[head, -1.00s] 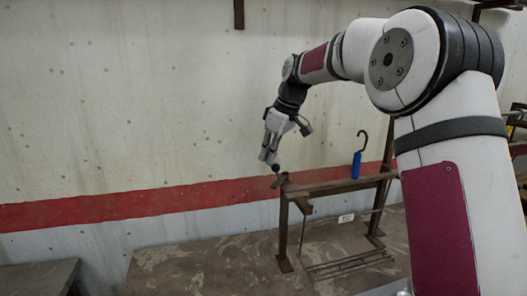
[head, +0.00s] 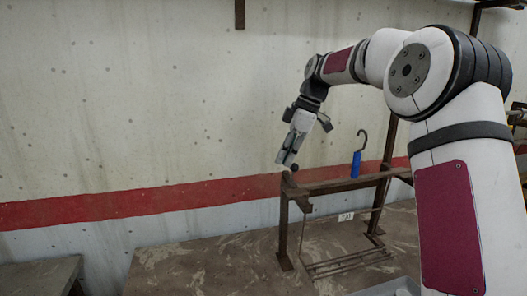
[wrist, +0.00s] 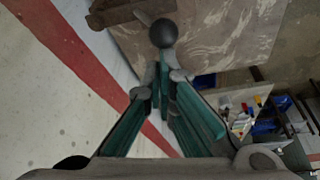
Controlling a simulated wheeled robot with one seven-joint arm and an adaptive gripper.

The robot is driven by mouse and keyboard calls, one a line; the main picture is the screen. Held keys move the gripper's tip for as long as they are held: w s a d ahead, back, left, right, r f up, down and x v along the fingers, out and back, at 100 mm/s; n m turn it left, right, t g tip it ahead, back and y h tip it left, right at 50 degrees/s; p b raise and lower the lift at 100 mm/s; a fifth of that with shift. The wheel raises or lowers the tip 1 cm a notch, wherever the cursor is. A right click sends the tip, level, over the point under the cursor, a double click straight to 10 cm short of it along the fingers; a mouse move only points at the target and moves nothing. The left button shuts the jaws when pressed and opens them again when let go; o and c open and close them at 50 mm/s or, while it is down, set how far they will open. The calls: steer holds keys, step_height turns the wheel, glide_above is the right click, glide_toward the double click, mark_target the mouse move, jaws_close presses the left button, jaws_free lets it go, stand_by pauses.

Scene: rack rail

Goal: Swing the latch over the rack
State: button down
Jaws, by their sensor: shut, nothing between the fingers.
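The rack (head: 335,186) is a dark brown metal frame standing on the table. The latch, with its round black knob (head: 293,167), is at the left end of the rack's top bar. Much of the latch's lever is too small to make out. My gripper (head: 285,160) points down at the knob, with its fingertips just left of it. In the wrist view the closed fingertips (wrist: 163,72) are just below the black knob (wrist: 162,33) and look close to touching it. The fingers hold nothing.
A blue-handled hook (head: 356,164) stands up at the rack's top bar, right of the latch. A small white label (head: 345,217) shows behind the rack. The table top (head: 200,265) left of the rack is bare. The concrete wall (head: 130,100) is behind.

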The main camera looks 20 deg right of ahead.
steer(key=shift+d, duration=0.1)
stand_by(0.5)
steer(key=v, duration=1.1)
steer(key=s+a+r+m+t+h, duration=0.25)
steer(key=s+a+m, duration=0.5)
steer(key=s, duration=0.65)
steer(key=s+f+m+t, duration=0.1)
steer(key=s+f+m, duration=0.2)
steer(key=s+f, duration=0.3)
steer(key=s+a+f+m+t+h, duration=0.1)
steer(key=s+f+m, duration=0.3)
steer(key=s, duration=1.1)
step_height(320, 180, down, 3)
steer(key=shift+s+a+f, duration=0.15)
steer(key=shift+s+a, duration=0.15)
